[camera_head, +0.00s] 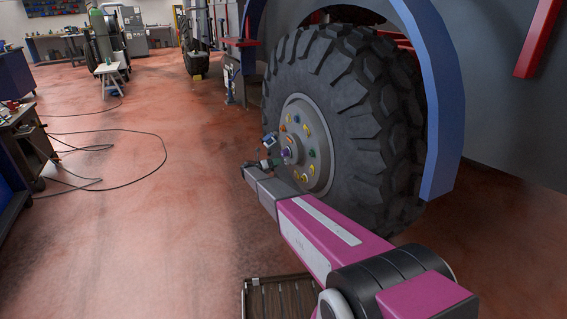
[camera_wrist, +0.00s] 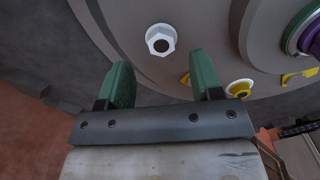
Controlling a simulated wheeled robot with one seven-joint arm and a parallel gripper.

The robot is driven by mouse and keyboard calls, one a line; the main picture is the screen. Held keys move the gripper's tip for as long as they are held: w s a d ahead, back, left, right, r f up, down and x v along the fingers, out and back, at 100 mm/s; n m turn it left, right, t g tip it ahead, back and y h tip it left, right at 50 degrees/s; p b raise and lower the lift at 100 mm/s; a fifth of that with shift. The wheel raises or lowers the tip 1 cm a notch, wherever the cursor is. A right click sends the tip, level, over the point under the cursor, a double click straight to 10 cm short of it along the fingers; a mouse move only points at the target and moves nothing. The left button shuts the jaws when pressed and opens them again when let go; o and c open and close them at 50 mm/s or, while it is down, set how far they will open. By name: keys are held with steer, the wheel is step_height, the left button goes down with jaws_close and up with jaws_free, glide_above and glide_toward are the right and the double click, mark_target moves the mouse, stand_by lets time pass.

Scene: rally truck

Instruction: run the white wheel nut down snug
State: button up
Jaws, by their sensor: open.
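The white wheel nut (camera_wrist: 160,40) sits on the grey wheel hub (camera_wrist: 205,25) in the wrist view, with a dark round centre. My gripper (camera_wrist: 160,75) is open with its two green fingers apart. The nut shows beyond the fingertips, between them in the picture, and nothing is held. In the head view my gripper (camera_head: 268,160) is at the left side of the hub (camera_head: 322,178) of the big truck wheel (camera_head: 350,100). I cannot make out the white nut in the head view. How far the fingertips are from the nut is hard to tell.
Yellow nuts (camera_wrist: 240,88) and a green and purple hub part (camera_wrist: 305,32) are close on the right in the wrist view. The blue wheel arch (camera_head: 440,90) curves over the tyre. A black cable (camera_head: 120,131) lies on the open floor at left.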

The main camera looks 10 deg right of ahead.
mark_target(285, 161)
steer(key=shift+x, duration=2.7)
steer(key=shift+c, duration=0.3)
steer(key=c, duration=0.9)
